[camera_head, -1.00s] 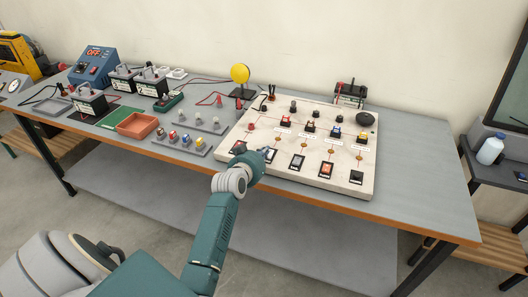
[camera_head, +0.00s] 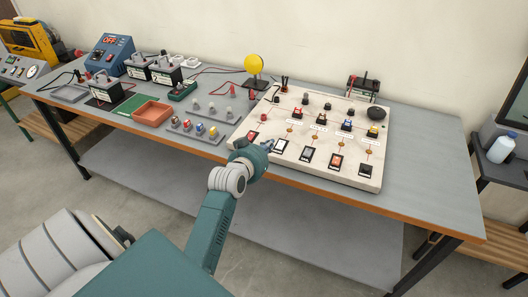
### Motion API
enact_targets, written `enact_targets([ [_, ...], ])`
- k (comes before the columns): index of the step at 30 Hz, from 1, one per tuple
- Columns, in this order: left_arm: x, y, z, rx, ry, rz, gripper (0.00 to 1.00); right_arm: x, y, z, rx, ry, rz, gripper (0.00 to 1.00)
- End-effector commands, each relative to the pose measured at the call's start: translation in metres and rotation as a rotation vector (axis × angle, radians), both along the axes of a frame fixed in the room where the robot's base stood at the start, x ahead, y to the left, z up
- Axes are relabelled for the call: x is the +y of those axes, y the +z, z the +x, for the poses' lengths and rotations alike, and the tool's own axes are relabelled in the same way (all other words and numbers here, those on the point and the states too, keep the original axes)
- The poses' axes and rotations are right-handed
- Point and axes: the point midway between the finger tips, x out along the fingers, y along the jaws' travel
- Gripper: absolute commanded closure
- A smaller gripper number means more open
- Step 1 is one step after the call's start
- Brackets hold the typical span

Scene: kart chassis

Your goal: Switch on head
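A cream switch panel (camera_head: 232,133) lies tilted on the bench, with a row of rocker switches along its front edge. Its labels are too small to read, so I cannot tell which switch is the head one. The second switch from the left (camera_head: 280,146) is pale and sits just right of my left gripper (camera_head: 267,146). My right gripper is out of view.
A yellow round lamp (camera_head: 253,63) stands behind the panel. A small tray of coloured parts (camera_head: 197,131), an orange bin (camera_head: 152,112), batteries (camera_head: 104,90) and a blue power unit (camera_head: 109,53) stand to the left. The bench's right end (camera_head: 422,170) is clear.

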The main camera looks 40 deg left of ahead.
Motion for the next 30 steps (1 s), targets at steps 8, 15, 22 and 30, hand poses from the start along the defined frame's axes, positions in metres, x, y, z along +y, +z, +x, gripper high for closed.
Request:
enact_targets([
  [8, -0.007, 0.003, -0.03, 0.0, 0.0, -0.001, 1.0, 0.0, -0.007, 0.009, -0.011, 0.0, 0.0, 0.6],
  [15, -0.008, 0.005, -0.032, 0.0, 0.0, -0.001, 1.0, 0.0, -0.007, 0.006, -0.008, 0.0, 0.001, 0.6],
  [22, -0.008, 0.005, -0.032, 0.0, 0.0, -0.001, 1.0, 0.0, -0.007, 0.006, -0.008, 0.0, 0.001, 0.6],
  [30, -0.013, -0.017, -0.032, 0.031, -0.009, -0.009, 1.0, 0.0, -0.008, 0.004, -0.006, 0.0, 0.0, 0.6],
])
